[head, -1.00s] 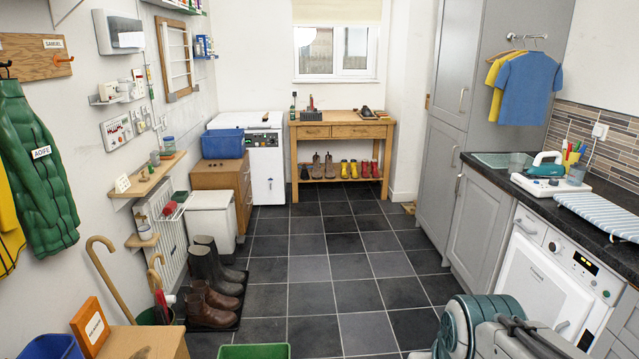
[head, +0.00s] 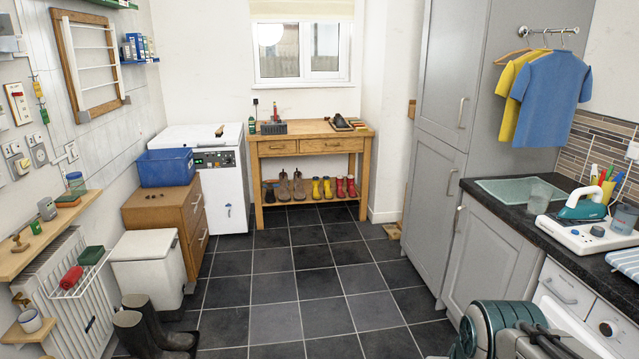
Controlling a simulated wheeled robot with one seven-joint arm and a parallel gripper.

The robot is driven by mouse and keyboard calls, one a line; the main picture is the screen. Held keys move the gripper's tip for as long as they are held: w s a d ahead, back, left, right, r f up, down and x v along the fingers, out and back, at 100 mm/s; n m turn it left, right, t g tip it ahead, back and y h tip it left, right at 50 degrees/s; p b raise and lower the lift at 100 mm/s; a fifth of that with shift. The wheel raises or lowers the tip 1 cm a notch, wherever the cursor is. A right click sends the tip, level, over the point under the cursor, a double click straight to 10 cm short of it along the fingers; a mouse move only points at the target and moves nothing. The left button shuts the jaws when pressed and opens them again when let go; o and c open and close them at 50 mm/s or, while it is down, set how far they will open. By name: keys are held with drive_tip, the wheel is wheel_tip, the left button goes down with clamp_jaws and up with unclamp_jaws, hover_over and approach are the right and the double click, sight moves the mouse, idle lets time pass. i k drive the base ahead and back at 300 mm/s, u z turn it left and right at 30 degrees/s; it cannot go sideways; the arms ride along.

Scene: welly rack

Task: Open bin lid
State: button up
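A white bin (head: 150,272) stands on the floor at the left in the head view, between the radiator and the wooden drawer unit. Its flat white lid (head: 146,244) lies shut on top. The inside of the bin is hidden. Part of my arm shows folded at the bottom right, well apart from the bin. I cannot make out my gripper's fingers in this view.
Dark wellies (head: 150,330) stand in front of the bin. A wooden drawer unit (head: 168,212) with a blue crate (head: 166,168) stands behind it. A radiator (head: 75,295) is on the left wall. The tiled floor (head: 275,290) in the middle is clear.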

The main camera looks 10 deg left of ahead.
sight(154, 244)
drive_tip(key=u, duration=0.45)
drive_tip(key=i, duration=1.55)
drive_tip(key=u, duration=0.65)
drive_tip(key=i, duration=2.95)
drive_tip(key=u, duration=0.15)
